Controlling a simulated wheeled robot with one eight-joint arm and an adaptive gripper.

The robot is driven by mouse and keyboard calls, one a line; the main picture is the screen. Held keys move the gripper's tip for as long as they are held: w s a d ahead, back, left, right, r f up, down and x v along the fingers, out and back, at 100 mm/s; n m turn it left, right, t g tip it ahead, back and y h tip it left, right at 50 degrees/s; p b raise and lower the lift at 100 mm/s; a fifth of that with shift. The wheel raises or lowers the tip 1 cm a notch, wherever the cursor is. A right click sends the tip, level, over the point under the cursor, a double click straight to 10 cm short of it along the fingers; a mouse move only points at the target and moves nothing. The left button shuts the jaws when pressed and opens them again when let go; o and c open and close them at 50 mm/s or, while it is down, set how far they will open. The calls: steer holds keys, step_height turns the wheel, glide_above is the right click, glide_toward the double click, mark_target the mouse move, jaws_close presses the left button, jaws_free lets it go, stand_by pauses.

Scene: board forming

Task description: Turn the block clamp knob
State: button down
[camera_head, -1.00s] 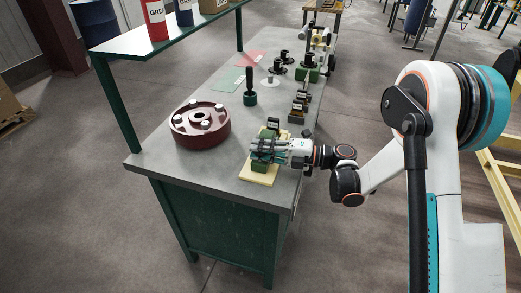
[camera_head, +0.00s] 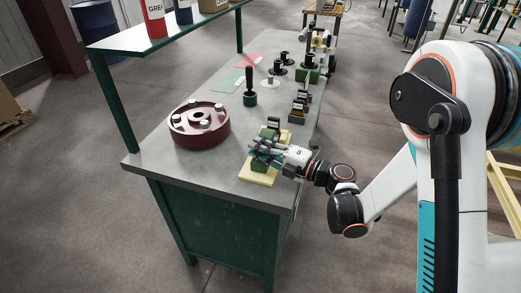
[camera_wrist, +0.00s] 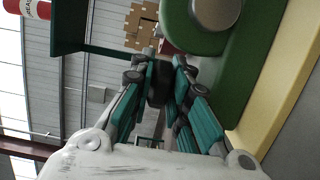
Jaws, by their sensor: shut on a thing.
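The green block clamp (camera_head: 262,163) sits on a pale yellow board (camera_head: 258,179) at the near right corner of the bench. It fills the upper right of the wrist view (camera_wrist: 262,60), with a round grey part on it. My gripper (camera_head: 262,147) reaches in from the right over the clamp. In the wrist view its teal fingers (camera_wrist: 165,88) close around a dark knob (camera_wrist: 159,84), which is partly hidden between them. In the head view the knob is hidden by the fingers.
A dark red round flange (camera_head: 199,125) lies on the bench (camera_head: 222,172) left of the clamp. A green-based tool with a dark handle (camera_head: 250,90) and dark blocks (camera_head: 300,103) stand farther back. A green shelf (camera_head: 165,35) overhangs the left side.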

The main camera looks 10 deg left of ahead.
steer(key=c, duration=1.8)
jaws_free()
steer(key=shift+v, duration=3.75)
steer(key=shift+o, duration=0.2)
